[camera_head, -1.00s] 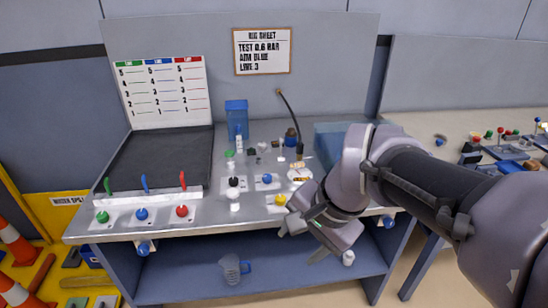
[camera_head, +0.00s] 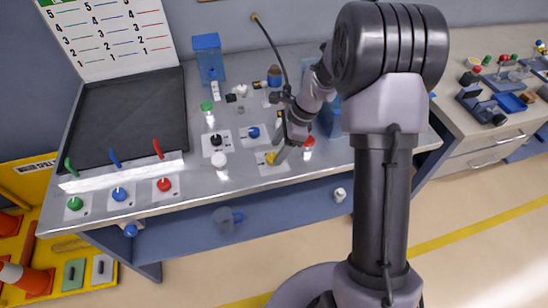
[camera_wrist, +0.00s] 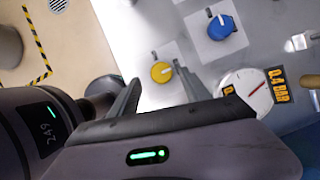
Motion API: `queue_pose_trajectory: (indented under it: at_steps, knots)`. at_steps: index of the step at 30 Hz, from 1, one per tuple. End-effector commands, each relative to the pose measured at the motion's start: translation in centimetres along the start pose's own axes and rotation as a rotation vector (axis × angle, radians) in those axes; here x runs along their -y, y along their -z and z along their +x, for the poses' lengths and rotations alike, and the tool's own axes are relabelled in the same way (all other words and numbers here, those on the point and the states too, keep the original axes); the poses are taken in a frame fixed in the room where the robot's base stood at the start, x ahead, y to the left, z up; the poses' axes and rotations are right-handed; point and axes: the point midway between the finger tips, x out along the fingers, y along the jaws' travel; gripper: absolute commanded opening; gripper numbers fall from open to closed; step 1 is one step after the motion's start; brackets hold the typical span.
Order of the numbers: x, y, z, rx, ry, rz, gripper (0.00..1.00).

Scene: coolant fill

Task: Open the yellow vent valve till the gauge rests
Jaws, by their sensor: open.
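The yellow vent valve (camera_head: 269,158) is a round knob on a white plate near the front edge of the metal bench. It also shows in the wrist view (camera_wrist: 161,72), with a pale mark across it. My gripper (camera_head: 281,152) is open and empty close to the knob. In the wrist view the two fingers (camera_wrist: 155,76) stand on either side of the knob as seen, apart from it; how high they are above it I cannot tell. The gauge (camera_wrist: 248,90) has a white dial, a red needle and a "0.4 BAR" label. My arm hides it in the head view.
A blue knob (camera_wrist: 220,27) sits beside the yellow one. A red-topped part (camera_head: 308,142) stands just right of my gripper.

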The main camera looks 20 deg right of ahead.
Motion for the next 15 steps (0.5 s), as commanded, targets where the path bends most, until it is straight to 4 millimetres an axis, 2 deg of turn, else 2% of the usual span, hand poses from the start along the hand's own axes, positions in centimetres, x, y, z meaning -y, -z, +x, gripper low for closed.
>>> queue_pose_trajectory:
  at_steps: [1, 6, 15]
  knots:
    - [-0.1, 0.2, 1.4, -0.001, -0.002, -0.001, 0.56]
    - [0.0, 0.0, 3.1, -0.001, 0.0, -0.002, 0.56]
    - [0.0, 0.0, 3.3, -0.001, 0.0, -0.002, 0.54]
